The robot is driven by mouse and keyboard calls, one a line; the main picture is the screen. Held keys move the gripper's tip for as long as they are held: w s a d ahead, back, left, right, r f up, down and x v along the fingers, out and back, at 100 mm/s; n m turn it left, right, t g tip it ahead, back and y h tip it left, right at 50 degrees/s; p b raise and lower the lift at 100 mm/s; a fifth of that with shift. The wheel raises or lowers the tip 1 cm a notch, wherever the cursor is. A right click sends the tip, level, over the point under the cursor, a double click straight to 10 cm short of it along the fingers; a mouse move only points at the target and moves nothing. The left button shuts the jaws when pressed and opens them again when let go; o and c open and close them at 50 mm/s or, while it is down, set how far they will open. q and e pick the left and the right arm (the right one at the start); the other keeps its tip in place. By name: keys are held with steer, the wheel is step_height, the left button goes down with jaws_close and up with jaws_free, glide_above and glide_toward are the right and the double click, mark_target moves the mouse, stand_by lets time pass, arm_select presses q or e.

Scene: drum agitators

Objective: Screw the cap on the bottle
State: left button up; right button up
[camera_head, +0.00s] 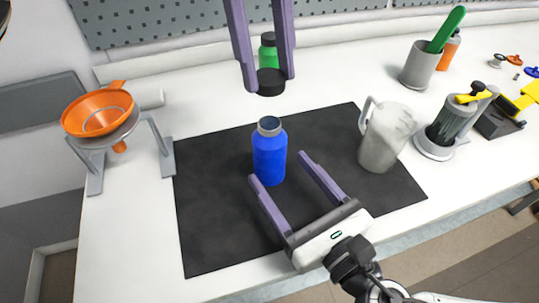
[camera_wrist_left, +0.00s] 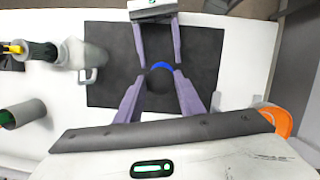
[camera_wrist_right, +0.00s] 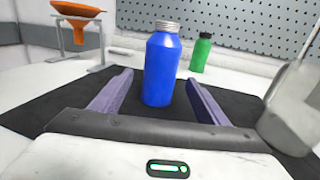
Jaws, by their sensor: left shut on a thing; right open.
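The blue bottle (camera_head: 269,158) stands upright on the black mat (camera_head: 215,235), its grey threaded neck bare. It also shows in the right wrist view (camera_wrist_right: 161,68), and only a blue sliver of it shows in the left wrist view (camera_wrist_left: 162,66). The black cap (camera_head: 270,82) is in my left gripper (camera_head: 270,78), which is shut on it above and behind the bottle in the head view. The cap hides most of the bottle in the left wrist view (camera_wrist_left: 160,80). My right gripper (camera_head: 277,167) is open, low over the mat, its fingers either side of the bottle's front, apart from it.
A grey pitcher (camera_head: 384,140) stands at the mat's right. An orange funnel (camera_head: 98,112) sits in a grey stand at the left. A green bottle (camera_head: 268,50) stands behind. The front of the mat is clear.

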mark_target(278, 168)
steer(key=shift+x, duration=1.55)
steer(key=c, duration=1.6)
arm_select(q)
steer(key=shift+f, duration=2.5)
steer(key=shift+f, duration=0.9)
steer(key=shift+s+f, duration=0.1)
steer(key=shift+f, duration=0.4)
